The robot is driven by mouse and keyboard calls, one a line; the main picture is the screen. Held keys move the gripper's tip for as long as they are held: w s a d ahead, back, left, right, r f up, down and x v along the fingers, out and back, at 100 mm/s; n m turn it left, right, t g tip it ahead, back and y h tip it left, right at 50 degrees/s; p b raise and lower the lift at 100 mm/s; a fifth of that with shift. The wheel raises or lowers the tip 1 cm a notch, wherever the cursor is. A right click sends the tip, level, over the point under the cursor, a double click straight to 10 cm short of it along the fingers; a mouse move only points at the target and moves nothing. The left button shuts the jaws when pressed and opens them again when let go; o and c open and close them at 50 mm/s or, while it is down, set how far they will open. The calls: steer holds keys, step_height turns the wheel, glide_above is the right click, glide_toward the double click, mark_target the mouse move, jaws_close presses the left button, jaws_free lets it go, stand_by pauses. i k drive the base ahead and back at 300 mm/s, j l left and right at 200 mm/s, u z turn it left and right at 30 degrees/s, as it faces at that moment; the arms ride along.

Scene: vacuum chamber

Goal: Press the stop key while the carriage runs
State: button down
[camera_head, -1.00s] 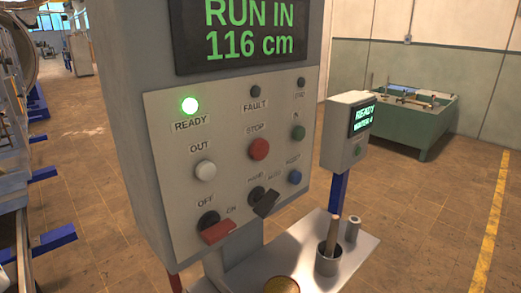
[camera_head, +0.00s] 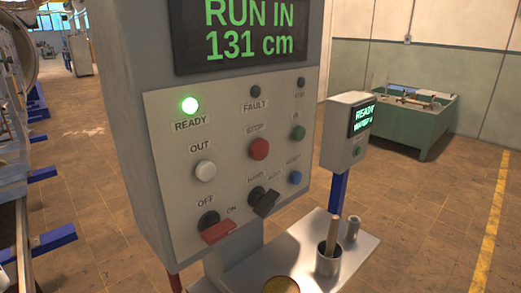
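The red stop key (camera_head: 258,149) sits in the middle of the grey control panel (camera_head: 160,128), under the label STOP. The display (camera_head: 240,35) above it reads "RUN IN 131 cm" in green. The green READY lamp (camera_head: 189,105) is lit, and the FAULT lamp (camera_head: 255,91) is dark. A white OUT key (camera_head: 205,168) is left of the stop key, and a green key (camera_head: 298,132) is right of it. No carriage can be made out for certain. My gripper is not in view.
Below are a red OFF/ON switch (camera_head: 218,230), a black selector (camera_head: 265,202) and a blue key (camera_head: 295,178). A shelf (camera_head: 345,262) with a cup (camera_head: 328,262) juts out below right. A smaller box (camera_head: 345,135) and a green bench (camera_head: 415,130) stand behind.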

mark_target(259, 149)
steer(key=k+l+z, duration=0.15)
steer(key=l+z, duration=0.7)
steer(key=k+j, duration=0.05)
